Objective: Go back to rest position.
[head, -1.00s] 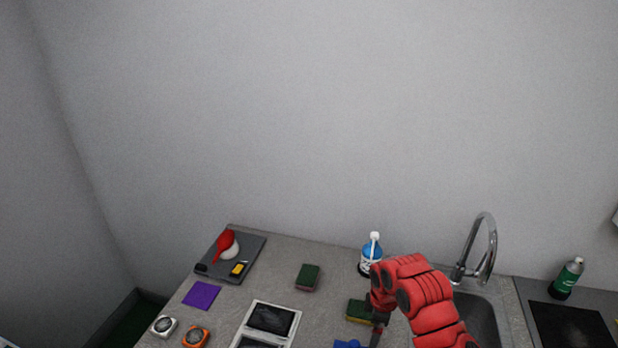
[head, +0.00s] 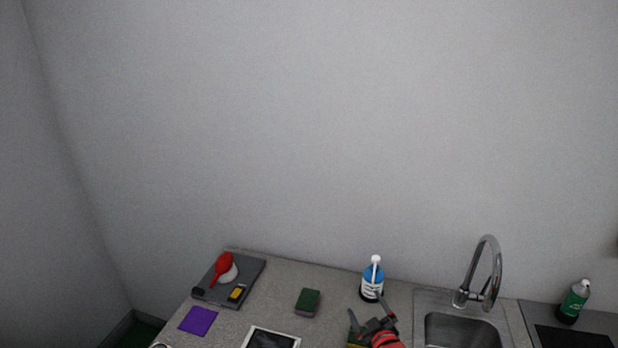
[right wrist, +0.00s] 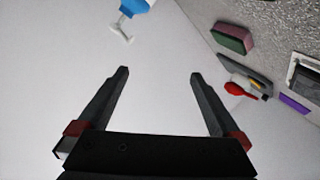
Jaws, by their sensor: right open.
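My right gripper (head: 373,314) shows at the bottom of the head view, low over the counter in front of the blue and white bottle (head: 372,280). Its two dark fingers are spread apart with nothing between them, as the right wrist view (right wrist: 158,85) also shows. A yellow and green sponge (head: 354,344) is partly hidden below the gripper. A green sponge (head: 308,302) lies on the counter to its left. My left gripper is in neither view.
The sink (head: 462,330) with its tall faucet (head: 488,270) is to the right. A green bottle (head: 573,301) stands beyond it. A grey tray (head: 251,274) with a red item, a purple cloth (head: 198,321) and a white-framed device (head: 272,338) are on the left.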

